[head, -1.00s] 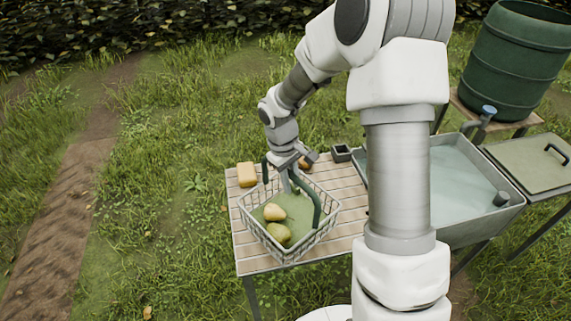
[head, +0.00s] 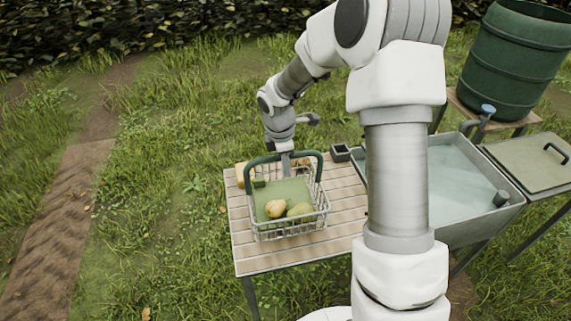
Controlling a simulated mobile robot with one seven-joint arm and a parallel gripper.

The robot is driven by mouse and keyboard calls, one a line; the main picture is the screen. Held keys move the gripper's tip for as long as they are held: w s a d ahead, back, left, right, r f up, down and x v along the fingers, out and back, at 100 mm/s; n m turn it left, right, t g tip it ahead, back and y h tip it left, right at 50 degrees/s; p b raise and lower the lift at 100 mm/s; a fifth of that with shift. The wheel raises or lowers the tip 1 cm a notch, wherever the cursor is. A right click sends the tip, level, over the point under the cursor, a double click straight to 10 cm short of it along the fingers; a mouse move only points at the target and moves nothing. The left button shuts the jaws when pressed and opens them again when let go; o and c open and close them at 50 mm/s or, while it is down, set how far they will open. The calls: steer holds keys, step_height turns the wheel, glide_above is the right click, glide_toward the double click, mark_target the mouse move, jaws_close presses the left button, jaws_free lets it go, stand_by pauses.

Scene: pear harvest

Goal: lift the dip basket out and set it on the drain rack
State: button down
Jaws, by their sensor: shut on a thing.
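The dip basket (head: 290,229) is a pale wire basket with a dark green arched handle (head: 262,160). A yellowish pear (head: 275,208) and a greener pear (head: 299,210) lie on its green floor. It is over the left part of the slatted wooden drain rack (head: 339,222), roughly square with the slats. I cannot tell whether its underside touches the slats. My gripper (head: 287,156) is shut on the top of the handle, pointing down; its fingertips are partly hidden by the handle.
A grey sink of water (head: 455,180) stands to the right, partly behind my arm. A small dark box (head: 341,152) is at the rack's back edge. A yellow block (head: 240,176) is behind the basket. The rack's front and right slats are clear.

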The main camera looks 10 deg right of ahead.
steer(key=shift+f+b, duration=1.7)
steer(key=shift+f, duration=0.6)
steer(key=shift+s+f+b, duration=0.35)
steer(key=shift+s+f, duration=0.1)
steer(key=c, duration=0.7)
jaws_free()
step_height(320, 180, up, 16)
steer(key=s+a, duration=0.2)
steer(key=s+r+m+t, duration=0.1)
steer(key=s+r+m, duration=0.2)
steer(key=s+m, duration=0.3)
steer(key=s+d+r+m+t, duration=0.1)
steer(key=s+r+m+t, duration=0.1)
steer(key=s+m, duration=0.4)
steer(key=s+r+m+t+y+p, duration=0.1)
steer(key=s+r+m, duration=0.2)
steer(key=s, duration=0.9)
steer(key=shift+s+d+r+m, duration=0.1)
steer(key=shift+d+r+m, duration=0.1)
steer(key=shift+m, duration=0.55)
steer(key=shift+d+r+m, duration=0.2)
steer(key=shift+m, duration=0.55)
